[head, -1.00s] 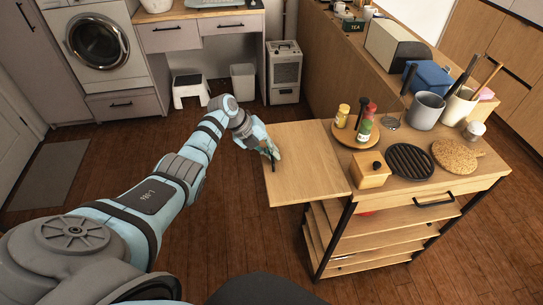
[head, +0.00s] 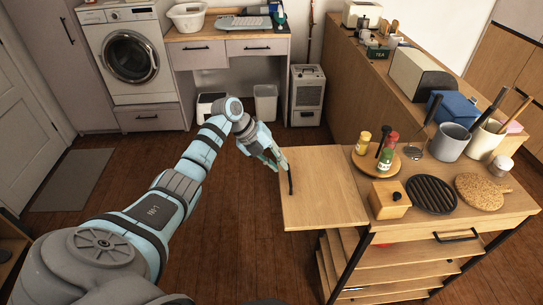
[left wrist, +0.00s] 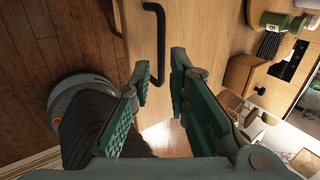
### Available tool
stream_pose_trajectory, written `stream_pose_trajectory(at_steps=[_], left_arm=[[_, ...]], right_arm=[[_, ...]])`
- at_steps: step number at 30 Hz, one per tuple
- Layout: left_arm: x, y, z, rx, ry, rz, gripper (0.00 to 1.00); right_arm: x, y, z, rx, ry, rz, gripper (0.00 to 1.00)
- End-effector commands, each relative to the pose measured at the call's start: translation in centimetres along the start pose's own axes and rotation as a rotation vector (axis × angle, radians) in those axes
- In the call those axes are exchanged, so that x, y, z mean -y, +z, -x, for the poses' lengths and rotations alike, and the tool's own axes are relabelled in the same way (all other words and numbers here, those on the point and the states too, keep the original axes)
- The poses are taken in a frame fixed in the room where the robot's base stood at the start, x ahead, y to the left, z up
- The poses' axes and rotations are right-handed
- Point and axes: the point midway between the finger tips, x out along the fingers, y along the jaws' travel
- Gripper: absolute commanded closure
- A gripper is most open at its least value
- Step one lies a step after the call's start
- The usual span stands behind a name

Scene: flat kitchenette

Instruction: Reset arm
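My left arm reaches out from the lower left in the head view. My left gripper (head: 277,162) is at the left edge of the cart's wooden side leaf (head: 325,195), next to the black bar handle (head: 290,182). The leaf is level with the cart top. My right gripper is in neither view.
The cart top holds a wooden box (head: 389,200), a black ribbed trivet (head: 432,195), a cork mat (head: 482,191) and a round tray (head: 367,163) with bottles. A dehumidifier (head: 307,95) and white bin (head: 265,103) stand behind. Floor left of the leaf is clear.

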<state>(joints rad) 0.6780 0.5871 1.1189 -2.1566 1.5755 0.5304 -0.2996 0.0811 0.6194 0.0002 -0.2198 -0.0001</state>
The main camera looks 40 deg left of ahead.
Motion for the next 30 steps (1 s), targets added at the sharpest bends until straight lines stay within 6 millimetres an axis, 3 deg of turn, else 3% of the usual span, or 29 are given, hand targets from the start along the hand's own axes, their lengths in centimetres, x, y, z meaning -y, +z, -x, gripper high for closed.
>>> stream_pose_trajectory(at_steps=[3,7,24,26,27,29,30], left_arm=[[0.0,0.1,2.9,0.003,0.001,-0.001,0.84],[0.1,0.0,4.5,0.000,0.000,0.000,0.84],[0.4,-0.1,4.6,0.001,-0.014,-0.006,0.84],[1.5,-0.4,3.9,0.012,-0.067,-0.029,0.84],[3.0,-0.7,3.1,0.027,-0.136,-0.054,0.84],[6.6,-1.8,1.9,0.063,-0.307,-0.096,0.84],[9.7,-3.0,1.5,0.095,-0.472,-0.111,0.84]], right_arm=[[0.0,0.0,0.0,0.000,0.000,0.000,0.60],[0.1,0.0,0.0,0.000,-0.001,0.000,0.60],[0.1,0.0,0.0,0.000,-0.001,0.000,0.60],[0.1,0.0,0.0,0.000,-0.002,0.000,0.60],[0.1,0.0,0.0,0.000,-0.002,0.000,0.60],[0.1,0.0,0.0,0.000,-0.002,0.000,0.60],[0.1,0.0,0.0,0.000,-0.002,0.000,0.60]])
